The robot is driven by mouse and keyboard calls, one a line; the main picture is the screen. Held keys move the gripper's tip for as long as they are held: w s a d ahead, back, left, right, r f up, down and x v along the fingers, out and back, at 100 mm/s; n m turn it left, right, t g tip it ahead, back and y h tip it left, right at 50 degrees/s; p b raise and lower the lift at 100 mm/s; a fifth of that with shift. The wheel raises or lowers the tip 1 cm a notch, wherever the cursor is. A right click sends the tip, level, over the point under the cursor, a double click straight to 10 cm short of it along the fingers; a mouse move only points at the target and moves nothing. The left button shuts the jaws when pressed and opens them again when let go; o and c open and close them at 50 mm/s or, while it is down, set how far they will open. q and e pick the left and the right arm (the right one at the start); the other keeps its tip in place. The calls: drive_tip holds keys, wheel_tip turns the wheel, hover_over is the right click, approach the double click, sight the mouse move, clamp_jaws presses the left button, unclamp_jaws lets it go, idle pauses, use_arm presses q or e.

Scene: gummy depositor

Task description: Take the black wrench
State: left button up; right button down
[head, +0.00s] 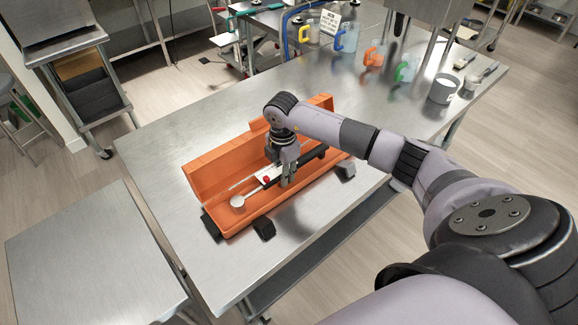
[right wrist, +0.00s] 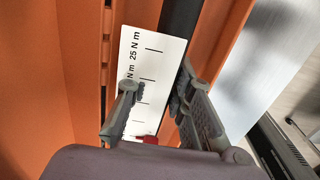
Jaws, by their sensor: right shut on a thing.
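The black wrench (head: 314,154) lies lengthwise in an open orange case (head: 208,176) on the steel table. A white scale plate and a red spot show beside its bar, and a round silver end points to the lower left. My right gripper (head: 284,181) reaches down into the case and is shut on the wrench near its middle. In the right wrist view the black bar (right wrist: 180,18) runs up between the fingers (right wrist: 158,78), next to the white scale plate (right wrist: 150,48) marked "25 N m". The grip itself is partly hidden. My left gripper is not in view.
The orange case walls (right wrist: 40,80) stand close on both sides of the fingers. The steel table (head: 180,140) is clear around the case.

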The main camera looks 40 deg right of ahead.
drive_tip(key=shift+w+r, duration=0.1)
drive_tip(key=shift+r, duration=0.05)
drive_tip(key=shift+r+p, duration=0.95)
drive_tip(key=shift+r, duration=0.1)
wheel_tip(320, 180, up, 5)
drive_tip(key=p, duration=0.4)
drive_tip(key=c, duration=1.9)
unclamp_jaws()
drive_tip(key=shift+c, duration=0.2)
clamp_jaws()
